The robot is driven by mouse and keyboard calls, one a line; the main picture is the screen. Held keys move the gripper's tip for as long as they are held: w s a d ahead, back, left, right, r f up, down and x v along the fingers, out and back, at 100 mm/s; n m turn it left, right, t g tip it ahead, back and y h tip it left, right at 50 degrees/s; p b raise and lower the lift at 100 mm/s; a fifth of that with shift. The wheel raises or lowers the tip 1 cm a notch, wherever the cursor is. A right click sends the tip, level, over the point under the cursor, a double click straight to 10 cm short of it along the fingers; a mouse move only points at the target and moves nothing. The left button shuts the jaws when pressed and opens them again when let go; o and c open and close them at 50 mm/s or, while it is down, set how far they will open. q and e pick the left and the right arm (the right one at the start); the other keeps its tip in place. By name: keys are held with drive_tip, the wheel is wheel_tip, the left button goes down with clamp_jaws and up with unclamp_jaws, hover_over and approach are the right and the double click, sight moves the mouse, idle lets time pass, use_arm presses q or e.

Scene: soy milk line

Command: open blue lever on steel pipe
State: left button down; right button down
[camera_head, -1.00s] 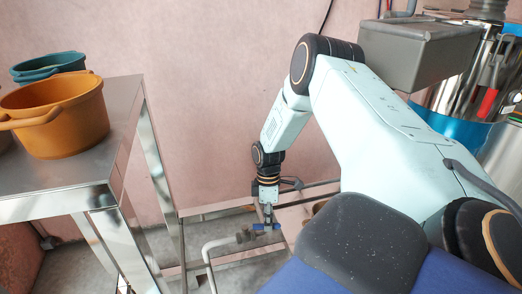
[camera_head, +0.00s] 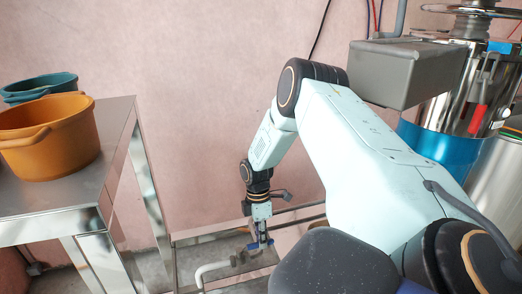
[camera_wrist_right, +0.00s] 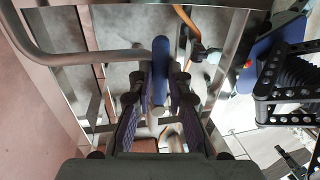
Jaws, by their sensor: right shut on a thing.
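The blue lever (camera_wrist_right: 160,72) stands between the fingers of my right gripper (camera_wrist_right: 158,98) in the right wrist view. The gripper is shut on it, and the fingers hide part of the lever. The steel pipe (camera_wrist_right: 85,58) runs in from the left to the lever and bends up at its far left end. In the head view the right gripper (camera_head: 262,240) points down at the blue lever (camera_head: 256,246), beside the bent end of the pipe (camera_head: 212,267). The lever is small there and its exact angle is hard to tell. My left gripper is in neither view.
A steel table (camera_head: 60,205) at the left holds an orange pot (camera_head: 50,140) and teal pots (camera_head: 45,85). A metal frame (camera_head: 200,237) surrounds the pipe near the pink wall. A grey box (camera_head: 405,72) and a steel tank with a blue band (camera_head: 435,150) stand at the right.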

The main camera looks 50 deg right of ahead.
drive_tip(key=shift+w, duration=0.1)
drive_tip(key=c, duration=1.4)
unclamp_jaws()
drive_tip(key=shift+o, duration=0.6)
wheel_tip(320, 180, up, 12)
drive_tip(key=w+d, duration=0.1)
drive_tip(key=shift+w, duration=0.4)
drive_tip(key=shift+d+f, duration=0.1)
